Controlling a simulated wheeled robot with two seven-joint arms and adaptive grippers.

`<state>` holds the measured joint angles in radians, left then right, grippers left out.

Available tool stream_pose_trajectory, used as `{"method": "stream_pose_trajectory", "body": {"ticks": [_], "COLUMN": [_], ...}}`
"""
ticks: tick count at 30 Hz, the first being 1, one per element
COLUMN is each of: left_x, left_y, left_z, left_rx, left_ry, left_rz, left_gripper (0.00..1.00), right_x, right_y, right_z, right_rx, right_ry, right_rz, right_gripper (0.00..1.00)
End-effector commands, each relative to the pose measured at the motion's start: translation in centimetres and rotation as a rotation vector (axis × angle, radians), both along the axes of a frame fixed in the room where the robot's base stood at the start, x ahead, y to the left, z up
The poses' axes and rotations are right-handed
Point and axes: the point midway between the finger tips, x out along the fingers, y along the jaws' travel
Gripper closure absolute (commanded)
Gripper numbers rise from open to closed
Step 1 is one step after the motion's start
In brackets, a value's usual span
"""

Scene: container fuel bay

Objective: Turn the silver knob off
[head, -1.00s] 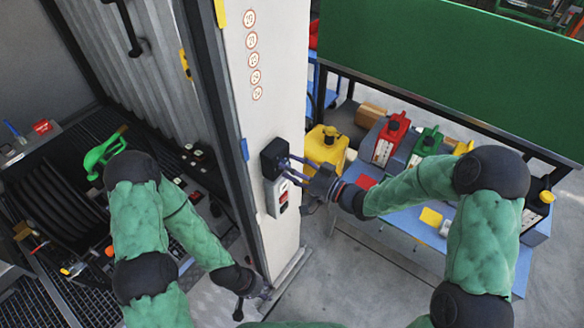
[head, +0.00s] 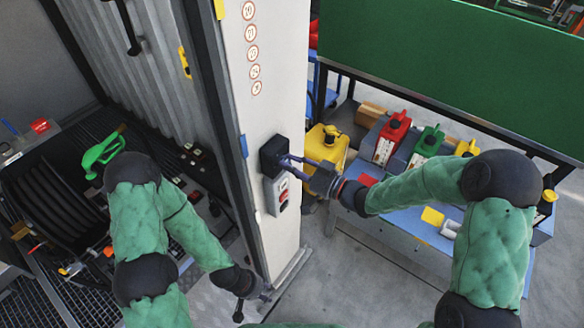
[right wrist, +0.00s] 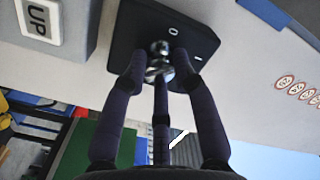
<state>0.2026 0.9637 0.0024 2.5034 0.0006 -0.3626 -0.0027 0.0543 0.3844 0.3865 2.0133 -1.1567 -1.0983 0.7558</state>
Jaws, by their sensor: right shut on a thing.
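The silver knob (right wrist: 159,70) sits on a black square plate (right wrist: 192,32) marked with "O" and "I", in the right wrist view. In the head view the black plate (head: 272,150) is on the white post, and the knob is hidden by my fingers. My right gripper (head: 292,159) has its fingers at the front of the plate. In the right wrist view its purple fingers (right wrist: 160,72) are closed around the knob and touch it. My left gripper (head: 248,306) hangs low by the foot of the post, and its fingers are too hidden to read.
A grey box with red and white buttons (head: 281,193) is just below the plate; its "UP" button (right wrist: 40,22) shows in the right wrist view. Yellow (head: 326,150), red (head: 391,140) and green (head: 425,146) fuel cans stand right of the post. A green nozzle (head: 101,152) lies at left.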

Motion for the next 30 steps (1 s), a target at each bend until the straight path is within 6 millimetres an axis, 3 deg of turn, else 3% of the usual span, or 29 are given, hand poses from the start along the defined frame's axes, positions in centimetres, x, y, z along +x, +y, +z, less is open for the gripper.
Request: {"method": "stream_pose_trajectory", "body": {"ticks": [18,30], "left_x": [0.0,0.0], "left_y": [0.0,0.0], "left_z": [-5.8,-8.0], "left_rx": [0.0,0.0], "left_ry": [0.0,0.0], "left_rz": [0.0,0.0], "left_gripper": [0.6,0.6], "right_x": [-0.1,-0.1], "right_y": [0.1,0.1], "right_z": [-0.4,-0.2], "right_rx": [-0.332,-0.468], "right_ry": [-0.456,-0.64], "right_rz": [0.001,0.001], "right_gripper": [1.0,1.0]}}
